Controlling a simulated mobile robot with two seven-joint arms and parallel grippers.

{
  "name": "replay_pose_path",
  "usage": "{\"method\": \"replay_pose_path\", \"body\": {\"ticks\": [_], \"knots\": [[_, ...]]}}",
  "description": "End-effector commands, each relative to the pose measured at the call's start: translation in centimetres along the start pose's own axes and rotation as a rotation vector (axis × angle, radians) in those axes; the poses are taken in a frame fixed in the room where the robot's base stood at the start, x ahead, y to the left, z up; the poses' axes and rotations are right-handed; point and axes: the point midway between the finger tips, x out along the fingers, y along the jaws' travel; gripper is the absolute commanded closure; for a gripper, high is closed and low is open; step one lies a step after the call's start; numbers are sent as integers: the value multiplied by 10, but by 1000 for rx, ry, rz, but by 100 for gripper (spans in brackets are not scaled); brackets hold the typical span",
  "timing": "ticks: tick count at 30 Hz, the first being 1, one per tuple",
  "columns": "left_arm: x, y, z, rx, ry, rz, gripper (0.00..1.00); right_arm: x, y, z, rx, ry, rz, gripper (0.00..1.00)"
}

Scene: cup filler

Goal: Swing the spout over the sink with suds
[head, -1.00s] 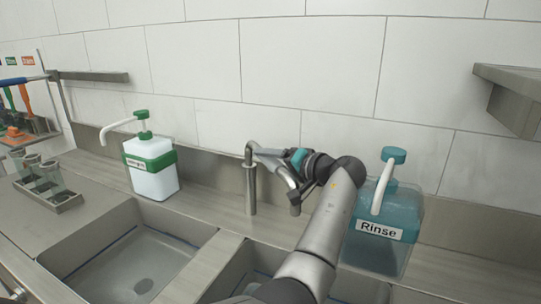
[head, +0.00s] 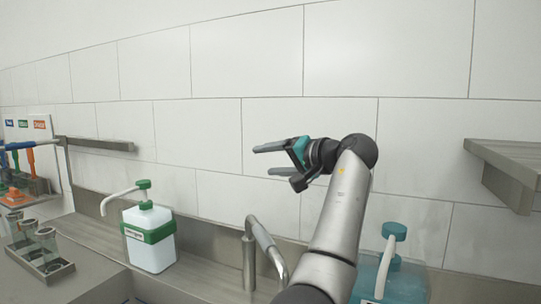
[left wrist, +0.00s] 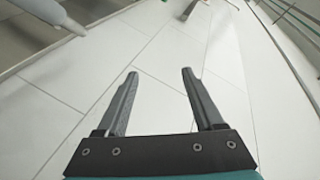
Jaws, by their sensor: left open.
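The metal spout (head: 266,241) rises from an upright post (head: 249,262) on the counter behind the sinks. It slopes down toward the front right in the head view. My left gripper (head: 263,160) is above the spout, in front of the tiled wall, apart from it. Its two fingers are spread and empty, pointing left. The left wrist view shows the same open fingers (left wrist: 160,73) with only wall tiles between them. The sinks are nearly out of the head view, so no suds can be seen. My right gripper is not in view.
A white dispenser with a green band (head: 150,245) stands left of the post. A teal dispenser (head: 398,282) stands at right, partly behind my arm. A metal shelf (head: 510,165) juts out at right. Glass cups in a rack (head: 48,262) stand at left.

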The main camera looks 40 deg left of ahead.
Motion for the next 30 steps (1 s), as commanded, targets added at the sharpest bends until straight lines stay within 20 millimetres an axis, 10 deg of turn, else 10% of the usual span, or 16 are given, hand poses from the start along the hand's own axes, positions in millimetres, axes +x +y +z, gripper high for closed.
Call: {"method": "replay_pose_path", "body": {"ticks": [12, 30], "knots": [[-2, -8, -5, 2, -2, 1, 31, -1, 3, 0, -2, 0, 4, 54], [-18, -72, -44, 1, -2, 2, 98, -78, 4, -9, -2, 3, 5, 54]]}}
